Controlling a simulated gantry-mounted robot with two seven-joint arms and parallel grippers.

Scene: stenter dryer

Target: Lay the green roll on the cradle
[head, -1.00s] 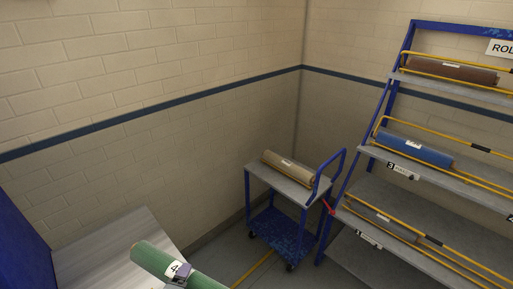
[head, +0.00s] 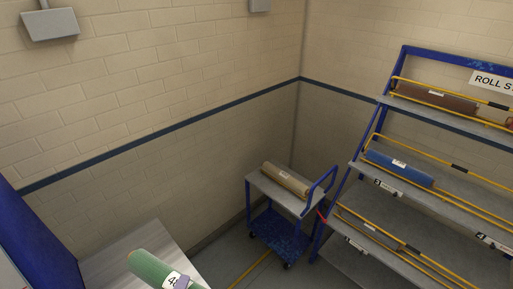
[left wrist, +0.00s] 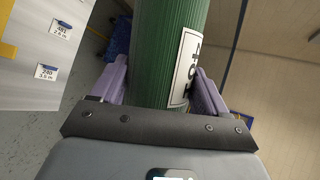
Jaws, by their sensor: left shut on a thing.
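The green roll (head: 158,271) shows at the bottom of the head view, with a white label on it. It also fills the upper middle of the left wrist view (left wrist: 160,50), between the two purple fingers of my left gripper (left wrist: 163,90). My left gripper is shut on the green roll; in the head view only a small purple part of it shows at the label. The roll's near end is cut off by the frame edge. I cannot identify the cradle in these frames. My right gripper is not in view.
A grey metal surface (head: 130,250) lies beside the roll at lower left, next to a blue panel (head: 40,240). A blue cart (head: 278,232) carries a tan roll (head: 286,179). A blue rack at right holds a brown roll (head: 436,97) and a blue roll (head: 399,169).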

